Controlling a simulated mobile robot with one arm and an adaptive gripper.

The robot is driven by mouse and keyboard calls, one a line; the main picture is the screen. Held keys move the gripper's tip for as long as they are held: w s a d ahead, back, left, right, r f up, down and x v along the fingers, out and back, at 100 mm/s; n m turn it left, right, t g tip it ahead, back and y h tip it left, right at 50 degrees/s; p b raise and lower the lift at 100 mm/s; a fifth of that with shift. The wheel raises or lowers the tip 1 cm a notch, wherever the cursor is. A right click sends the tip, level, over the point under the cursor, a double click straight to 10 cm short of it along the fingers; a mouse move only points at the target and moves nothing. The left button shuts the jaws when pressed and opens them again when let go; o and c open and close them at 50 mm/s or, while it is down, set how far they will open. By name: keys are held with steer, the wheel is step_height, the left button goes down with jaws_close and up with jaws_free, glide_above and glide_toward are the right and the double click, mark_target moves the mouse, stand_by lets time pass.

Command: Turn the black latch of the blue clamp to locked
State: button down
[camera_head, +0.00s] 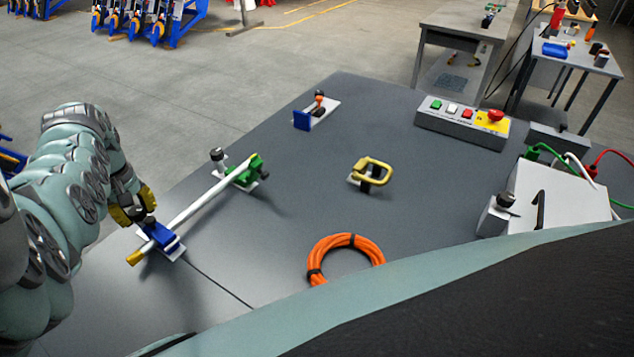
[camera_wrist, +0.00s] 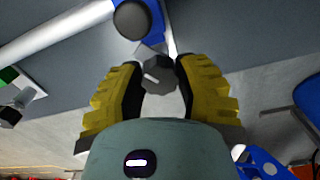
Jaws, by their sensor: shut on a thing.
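The blue clamp (camera_head: 161,236) sits on a white plate at the left edge of the dark table, around the white rod (camera_head: 200,203) near its yellow end. Its blue body also shows at the top of the wrist view (camera_wrist: 150,47). The black latch (camera_wrist: 158,75) is a dark faceted knob with a short white mark. My gripper (camera_wrist: 158,82) has its yellow fingers on either side of the latch, shut on it. In the head view my gripper (camera_head: 137,208) is just behind the clamp and hides part of the latch. A round black part (camera_wrist: 132,19) lies beyond the knob.
A green clamp (camera_head: 243,171) holds the rod farther along. An orange cable coil (camera_head: 345,258), a yellow-handled piece (camera_head: 372,171), a blue-ended fixture (camera_head: 303,120) and a button box (camera_head: 462,124) are on the table. The middle of the table is mostly clear.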

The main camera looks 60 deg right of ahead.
mark_target(135, 210)
steer(key=m, duration=0.4)
steer(key=shift+m+p, duration=0.3)
steer(key=shift+m, duration=1.3)
steer(key=c, duration=0.6)
jaws_free()
steer(key=shift+r, duration=6)
steer(key=shift+w, duration=0.1)
